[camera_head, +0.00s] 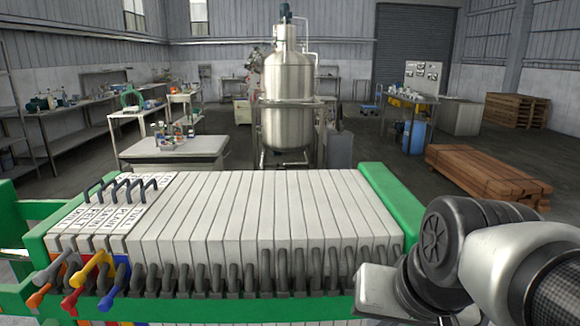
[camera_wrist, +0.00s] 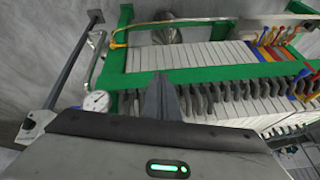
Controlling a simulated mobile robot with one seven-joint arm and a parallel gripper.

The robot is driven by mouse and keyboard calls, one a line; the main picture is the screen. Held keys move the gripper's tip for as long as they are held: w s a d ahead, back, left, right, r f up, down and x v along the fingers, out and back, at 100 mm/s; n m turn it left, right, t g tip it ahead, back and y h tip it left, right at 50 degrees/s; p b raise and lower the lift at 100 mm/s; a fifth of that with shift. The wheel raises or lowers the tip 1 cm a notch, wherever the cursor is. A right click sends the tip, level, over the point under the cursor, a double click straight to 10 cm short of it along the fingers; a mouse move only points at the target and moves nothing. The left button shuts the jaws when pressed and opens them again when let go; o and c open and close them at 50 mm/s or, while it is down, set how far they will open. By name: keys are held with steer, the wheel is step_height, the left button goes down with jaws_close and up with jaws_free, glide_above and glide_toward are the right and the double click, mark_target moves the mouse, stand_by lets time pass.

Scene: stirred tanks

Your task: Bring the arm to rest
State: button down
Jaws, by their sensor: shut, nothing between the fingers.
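My arm (camera_head: 520,270) reaches in from the lower right of the head view, with its dark wrist joint (camera_head: 440,245) by the right end of a filter press. In the wrist view my gripper (camera_wrist: 163,80) has its two fingers together, with nothing between them. The fingers point towards the green-framed press (camera_wrist: 215,73), and no contact with it shows. In the head view I cannot make out the fingertips.
The press's pale plates (camera_head: 250,215) fill the near foreground, with coloured handles (camera_head: 90,275) at its left. A gauge (camera_wrist: 96,101) shows beside the press. A steel tank (camera_head: 288,95) stands behind. Wooden stacks (camera_head: 490,175) lie right, with open floor between.

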step_height(320, 180, up, 18)
steer(key=s+d+n+p, duration=0.1)
steer(key=s+n+p, duration=0.1)
steer(key=p, duration=1.5)
steer(key=shift+r+h, duration=0.15)
steer(key=shift+h, duration=0.25)
